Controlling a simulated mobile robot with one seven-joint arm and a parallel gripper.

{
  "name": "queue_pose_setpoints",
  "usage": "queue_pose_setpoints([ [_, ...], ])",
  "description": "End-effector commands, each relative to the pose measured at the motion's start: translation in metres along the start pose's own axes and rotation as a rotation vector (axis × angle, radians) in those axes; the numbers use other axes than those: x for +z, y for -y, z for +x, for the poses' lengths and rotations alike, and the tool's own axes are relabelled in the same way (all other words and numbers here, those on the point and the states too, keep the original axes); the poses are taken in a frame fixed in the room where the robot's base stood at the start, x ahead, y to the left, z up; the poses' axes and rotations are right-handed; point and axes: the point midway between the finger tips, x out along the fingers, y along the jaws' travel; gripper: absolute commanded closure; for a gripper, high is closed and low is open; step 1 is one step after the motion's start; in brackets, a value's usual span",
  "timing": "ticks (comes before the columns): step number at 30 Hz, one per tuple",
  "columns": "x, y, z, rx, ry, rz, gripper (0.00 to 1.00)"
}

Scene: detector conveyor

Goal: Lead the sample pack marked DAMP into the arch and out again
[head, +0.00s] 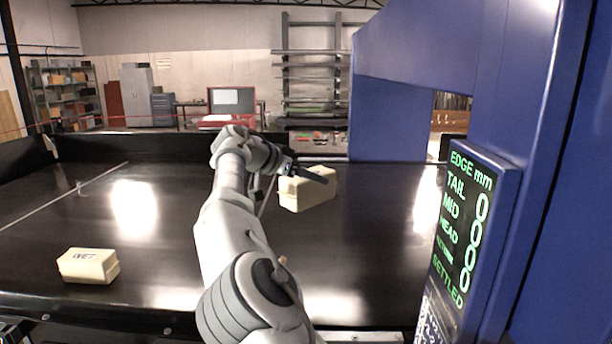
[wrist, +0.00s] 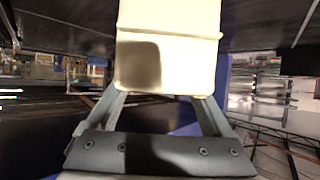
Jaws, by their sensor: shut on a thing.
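A cream sample pack (head: 306,193) is at the middle of the black belt (head: 375,270), left of the blue arch (head: 400,60). My gripper (head: 305,172) is shut on this pack. In the wrist view the pack (wrist: 168,45) sits between the two fingers of my gripper (wrist: 165,100). No marking on the held pack can be read. Whether it touches the belt or is just above it, I cannot tell. A second cream pack (head: 88,265) lies at the belt's near left; its dark lettering looks like WET.
A display (head: 465,225) on the arch's near post reads EDGE mm, with TAIL, MID and HEAD rows, zeros and SETTLED. The arch opening is right of the held pack. The belt between them is clear. A dark raised wall (head: 150,147) runs along the belt's far side.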

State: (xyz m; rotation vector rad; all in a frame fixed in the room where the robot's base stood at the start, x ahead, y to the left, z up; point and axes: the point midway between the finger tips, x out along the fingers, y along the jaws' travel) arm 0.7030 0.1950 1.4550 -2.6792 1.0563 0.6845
Motion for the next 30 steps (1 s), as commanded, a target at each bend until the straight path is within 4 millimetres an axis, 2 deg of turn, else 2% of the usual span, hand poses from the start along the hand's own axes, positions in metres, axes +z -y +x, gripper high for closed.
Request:
queue_pose_setpoints([
  [30,-0.045,-0.095,0.082,0.000,-0.002,0.004,1.00],
])
